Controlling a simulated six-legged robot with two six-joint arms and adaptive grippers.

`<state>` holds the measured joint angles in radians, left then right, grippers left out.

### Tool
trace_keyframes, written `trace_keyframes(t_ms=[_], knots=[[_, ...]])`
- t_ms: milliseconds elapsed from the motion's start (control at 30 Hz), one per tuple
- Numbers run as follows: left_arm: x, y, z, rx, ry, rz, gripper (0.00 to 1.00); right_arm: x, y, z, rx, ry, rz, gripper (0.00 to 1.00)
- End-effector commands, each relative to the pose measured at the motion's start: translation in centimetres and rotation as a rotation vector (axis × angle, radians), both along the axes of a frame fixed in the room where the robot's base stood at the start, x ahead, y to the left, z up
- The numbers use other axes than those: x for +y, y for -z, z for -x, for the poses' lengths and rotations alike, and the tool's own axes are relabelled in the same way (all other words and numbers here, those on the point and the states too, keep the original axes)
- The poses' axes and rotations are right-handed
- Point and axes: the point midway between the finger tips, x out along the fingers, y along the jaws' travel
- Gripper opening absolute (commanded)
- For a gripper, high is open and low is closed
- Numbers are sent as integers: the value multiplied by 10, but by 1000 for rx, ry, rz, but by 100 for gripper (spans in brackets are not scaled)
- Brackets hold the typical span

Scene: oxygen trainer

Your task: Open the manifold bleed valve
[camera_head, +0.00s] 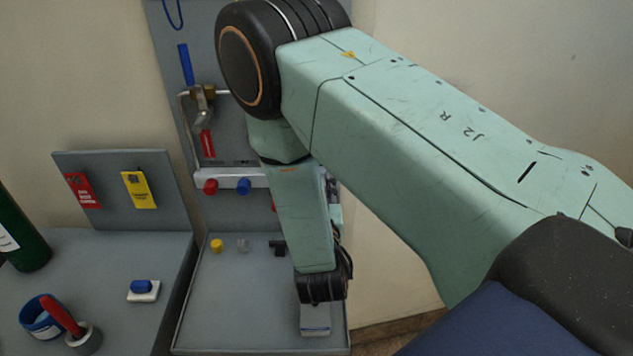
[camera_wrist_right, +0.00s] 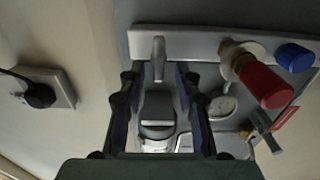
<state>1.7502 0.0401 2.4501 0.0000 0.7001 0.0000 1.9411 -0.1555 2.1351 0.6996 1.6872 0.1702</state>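The pale manifold bar (camera_head: 228,180) crosses the upright panel in the head view, its right part hidden behind my right arm. It also runs across the top of the right wrist view (camera_wrist_right: 205,46), with a grey lever-like part (camera_wrist_right: 158,58) near its left end. I cannot tell for sure whether this is the bleed valve. My right gripper (camera_wrist_right: 159,98) has its dark fingers apart, on either side of a grey part (camera_wrist_right: 158,112) below the bar. Contact cannot be seen. My left gripper is not in view.
A red knob (camera_wrist_right: 265,85) and a blue knob (camera_wrist_right: 295,57) stick out right of the fingers. A round gauge (camera_wrist_right: 221,108) is behind. A black plug (camera_wrist_right: 38,95) sits in the wall at left. A grey tray (camera_head: 235,315) lies below the panel.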

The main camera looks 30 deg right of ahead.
Motion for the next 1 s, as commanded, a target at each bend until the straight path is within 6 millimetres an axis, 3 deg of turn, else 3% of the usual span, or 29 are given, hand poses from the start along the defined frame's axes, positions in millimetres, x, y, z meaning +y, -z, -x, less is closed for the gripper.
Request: trace_keyframes(t_ms=[67, 433, 1000], knots=[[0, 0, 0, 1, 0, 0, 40, 0, 0, 0, 0, 0, 0, 32], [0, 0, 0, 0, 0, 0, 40, 0, 0, 0, 0, 0, 0, 1], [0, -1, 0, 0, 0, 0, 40, 0, -1, -2, 17, -1, 34, 0]])
